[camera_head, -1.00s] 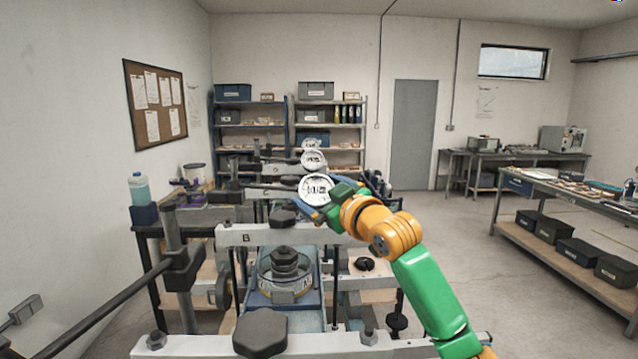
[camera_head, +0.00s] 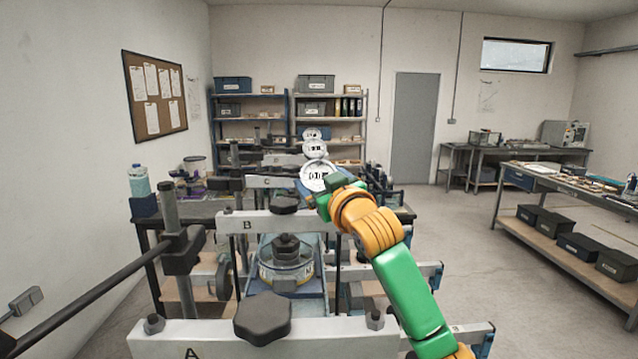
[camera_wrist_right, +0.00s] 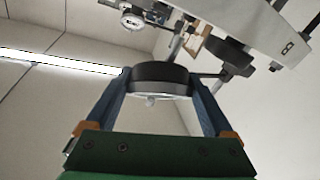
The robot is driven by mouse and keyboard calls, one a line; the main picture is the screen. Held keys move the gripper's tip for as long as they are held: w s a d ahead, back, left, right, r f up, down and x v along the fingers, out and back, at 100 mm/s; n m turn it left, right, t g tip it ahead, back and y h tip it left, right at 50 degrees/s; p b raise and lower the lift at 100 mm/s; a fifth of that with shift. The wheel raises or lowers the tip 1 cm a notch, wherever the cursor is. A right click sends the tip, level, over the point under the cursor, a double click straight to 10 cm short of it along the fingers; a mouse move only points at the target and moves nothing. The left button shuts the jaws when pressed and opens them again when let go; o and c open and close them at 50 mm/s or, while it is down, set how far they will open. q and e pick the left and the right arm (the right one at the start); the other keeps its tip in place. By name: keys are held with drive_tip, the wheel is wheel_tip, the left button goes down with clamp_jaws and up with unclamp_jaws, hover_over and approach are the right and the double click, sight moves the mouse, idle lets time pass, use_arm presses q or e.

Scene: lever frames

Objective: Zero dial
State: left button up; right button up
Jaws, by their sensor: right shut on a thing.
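The nearest dial (camera_head: 315,176) is a round white-faced gauge above the beam marked B; its marks are too small to read. My right gripper (camera_head: 325,200) is at its lower right edge, partly covering it. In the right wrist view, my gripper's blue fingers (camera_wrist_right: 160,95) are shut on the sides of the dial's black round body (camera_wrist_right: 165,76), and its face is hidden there. Two more white dials, a middle one (camera_head: 315,149) and a far one (camera_head: 312,134), line up behind it. My left gripper is not in view.
Beam B (camera_head: 262,224) and the nearer beam A (camera_head: 210,338) cross the press frames, with dark knobs on top. A dark lever bar (camera_head: 100,298) reaches in from the lower left. Open floor lies to the right, before a side bench (camera_head: 565,187).

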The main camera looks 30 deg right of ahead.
drive_tip(key=o, duration=1.1)
drive_tip(key=shift+r, duration=0.15)
drive_tip(key=shift+s, duration=0.3)
drive_tip(key=s+a+b, duration=0.1)
drive_tip(key=s+b, duration=0.3)
drive_tip(key=s, duration=0.3)
drive_tip(key=shift+w+f, duration=0.1)
drive_tip(key=shift+f, duration=0.1)
